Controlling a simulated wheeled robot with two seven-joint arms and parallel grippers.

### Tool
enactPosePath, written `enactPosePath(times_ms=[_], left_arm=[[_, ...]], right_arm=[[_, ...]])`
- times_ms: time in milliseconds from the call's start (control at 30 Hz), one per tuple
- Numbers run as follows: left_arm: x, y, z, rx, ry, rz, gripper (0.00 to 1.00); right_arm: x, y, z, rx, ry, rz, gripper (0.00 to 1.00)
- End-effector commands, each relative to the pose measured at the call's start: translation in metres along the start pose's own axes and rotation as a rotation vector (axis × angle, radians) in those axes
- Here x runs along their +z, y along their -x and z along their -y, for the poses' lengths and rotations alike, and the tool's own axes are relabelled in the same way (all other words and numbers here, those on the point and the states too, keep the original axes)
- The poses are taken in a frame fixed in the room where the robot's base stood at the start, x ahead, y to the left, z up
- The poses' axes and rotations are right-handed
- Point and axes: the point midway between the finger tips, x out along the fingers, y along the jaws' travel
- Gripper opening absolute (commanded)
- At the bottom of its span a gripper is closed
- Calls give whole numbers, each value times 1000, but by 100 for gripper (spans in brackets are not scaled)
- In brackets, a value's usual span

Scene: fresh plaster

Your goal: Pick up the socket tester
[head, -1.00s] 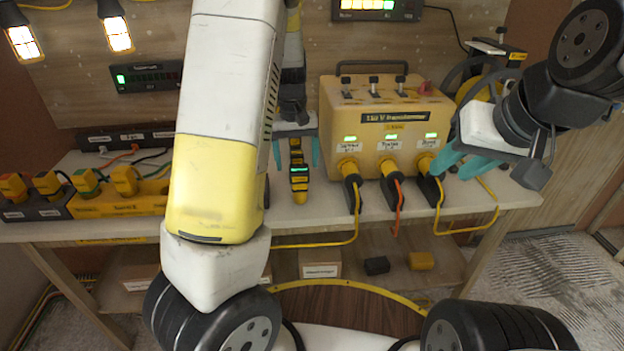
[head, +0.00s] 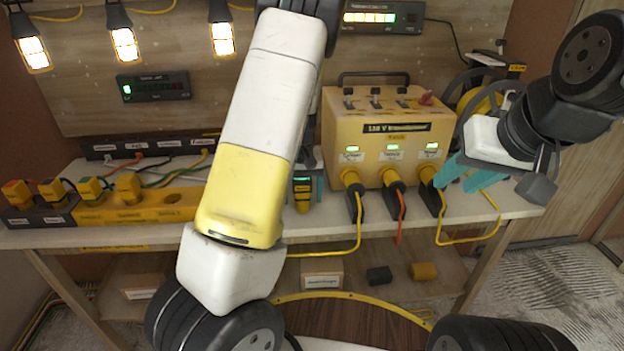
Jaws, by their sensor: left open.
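The socket tester (head: 302,196) is a small yellow and black device with a lit green display. It is at the table's front edge, left of the yellow transformer. My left arm comes down in front of it and hides the left side. My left gripper (head: 305,186) is open at the tester; one teal finger shows just right of it, and the other is mostly hidden. Contact cannot be told. My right gripper (head: 462,183) is open, its teal fingers apart, beside the rightmost black plug.
The yellow transformer (head: 376,138) stands close to the right of the tester, with plugs and cables hanging at its front. A yellow and black socket strip (head: 160,207) lies on the left of the table (head: 505,203). A cable reel (head: 480,100) stands behind my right gripper.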

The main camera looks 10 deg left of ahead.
Motion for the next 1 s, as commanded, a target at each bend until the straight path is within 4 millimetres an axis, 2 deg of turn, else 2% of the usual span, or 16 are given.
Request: enactPosePath(times_ms=[67,433,767,1000], left_arm=[[0,0,0,0,0,0,74],[0,0,0,0,1,0,2],[0,4,0,1,1,-1,2],[-1,26,0,3,1,-3,2]], right_arm=[[0,0,0,0,0,0,35],[0,0,0,0,0,0,35],[0,0,0,0,0,0,35],[0,0,0,0,0,0,35]])
